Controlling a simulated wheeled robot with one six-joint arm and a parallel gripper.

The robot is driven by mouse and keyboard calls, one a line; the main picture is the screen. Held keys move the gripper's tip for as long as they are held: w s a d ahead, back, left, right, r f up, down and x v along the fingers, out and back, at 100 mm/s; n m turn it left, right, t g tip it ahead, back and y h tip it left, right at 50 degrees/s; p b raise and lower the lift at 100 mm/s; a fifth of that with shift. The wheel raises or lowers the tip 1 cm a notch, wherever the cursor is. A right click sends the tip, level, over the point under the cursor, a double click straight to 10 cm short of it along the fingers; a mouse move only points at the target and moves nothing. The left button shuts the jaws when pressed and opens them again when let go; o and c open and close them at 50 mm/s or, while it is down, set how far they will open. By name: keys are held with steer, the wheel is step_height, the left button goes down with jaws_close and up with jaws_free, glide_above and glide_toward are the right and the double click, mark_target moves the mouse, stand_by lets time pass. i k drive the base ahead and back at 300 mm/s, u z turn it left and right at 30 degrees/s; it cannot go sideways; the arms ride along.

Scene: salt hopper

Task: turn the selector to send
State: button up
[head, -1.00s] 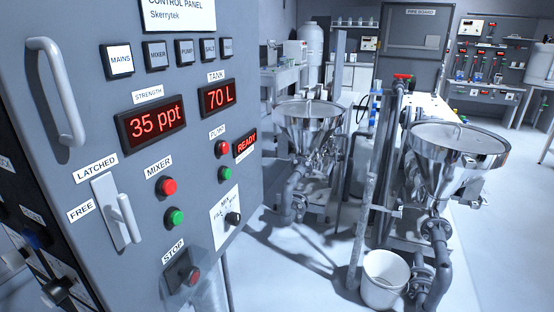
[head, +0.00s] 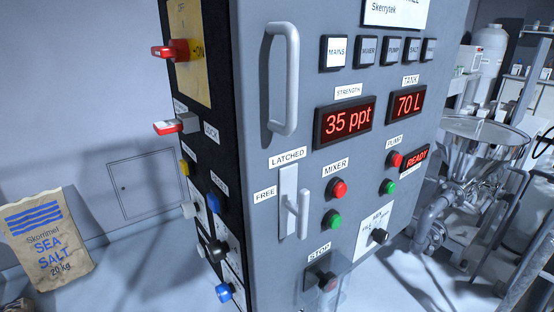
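The selector (head: 379,236) is a small black knob on a white plate (head: 366,240) low on the right part of the grey control panel's front. The plate reads MIX at the top and FILL at the left; any wording on the right is too small or hidden to read. I cannot tell which label the knob points to. Above the selector, the PUMP area has a red button (head: 395,160), a green button (head: 388,187) and a red READY display (head: 415,159). My gripper is not in view.
The grey cabinet (head: 300,150) has a tall door handle (head: 281,80), a latch lever (head: 303,215) and a STOP button (head: 327,283) under a clear cover. Red switch handles (head: 170,50) and knobs jut from its black side.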

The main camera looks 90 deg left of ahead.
mark_target(380, 237)
steer(key=u, duration=2.25)
steer(key=k, duration=0.5)
steer(key=z, duration=0.6)
steer(key=i, duration=0.65)
steer(key=u, duration=0.6)
